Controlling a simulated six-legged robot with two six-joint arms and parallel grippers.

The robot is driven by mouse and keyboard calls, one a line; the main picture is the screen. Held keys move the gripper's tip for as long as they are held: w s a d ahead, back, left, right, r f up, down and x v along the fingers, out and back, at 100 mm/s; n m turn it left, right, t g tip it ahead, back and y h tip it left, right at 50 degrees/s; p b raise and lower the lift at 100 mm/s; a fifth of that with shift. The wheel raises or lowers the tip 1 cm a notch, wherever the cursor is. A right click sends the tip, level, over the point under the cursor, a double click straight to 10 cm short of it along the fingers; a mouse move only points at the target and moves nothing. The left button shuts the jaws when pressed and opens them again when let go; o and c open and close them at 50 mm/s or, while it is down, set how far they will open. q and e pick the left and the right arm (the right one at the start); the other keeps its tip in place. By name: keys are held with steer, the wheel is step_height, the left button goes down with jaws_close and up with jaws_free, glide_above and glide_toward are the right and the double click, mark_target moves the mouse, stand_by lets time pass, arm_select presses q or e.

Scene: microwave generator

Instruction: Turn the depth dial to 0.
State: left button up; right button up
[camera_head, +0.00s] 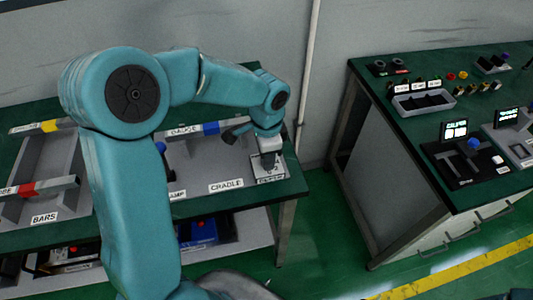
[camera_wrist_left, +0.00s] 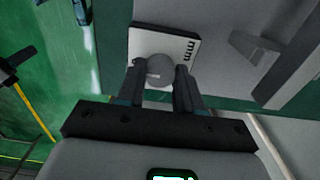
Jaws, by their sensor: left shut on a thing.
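The depth dial is a round grey knob (camera_wrist_left: 160,70) on a small white plate (camera_wrist_left: 150,38) with black markings along one edge. In the head view the plate (camera_head: 286,166) sits at the right end of the left green table, right of the CRADLE label. My left gripper (camera_head: 269,160) points down over this plate. In the left wrist view its two dark fingers (camera_wrist_left: 160,78) stand on either side of the knob and are shut on it. The fingers hide the knob's sides, and I cannot read its setting. My right gripper is not in view.
The grey tray marked CRADLE (camera_head: 200,165) lies left of the plate, with a blue-marked GAUGE bar (camera_head: 210,128) at its back. A tray marked BARS (camera_head: 45,190) is further left. A second green bench (camera_head: 400,120) with controls stands right, across a floor gap.

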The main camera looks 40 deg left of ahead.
arm_select(q)
steer(key=shift+w+r, duration=0.1)
stand_by(0.3)
steer(key=o, duration=1)
steer(key=shift+o, duration=0.2)
step_height(320, 180, up, 16)
steer(key=shift+r, duration=0.1)
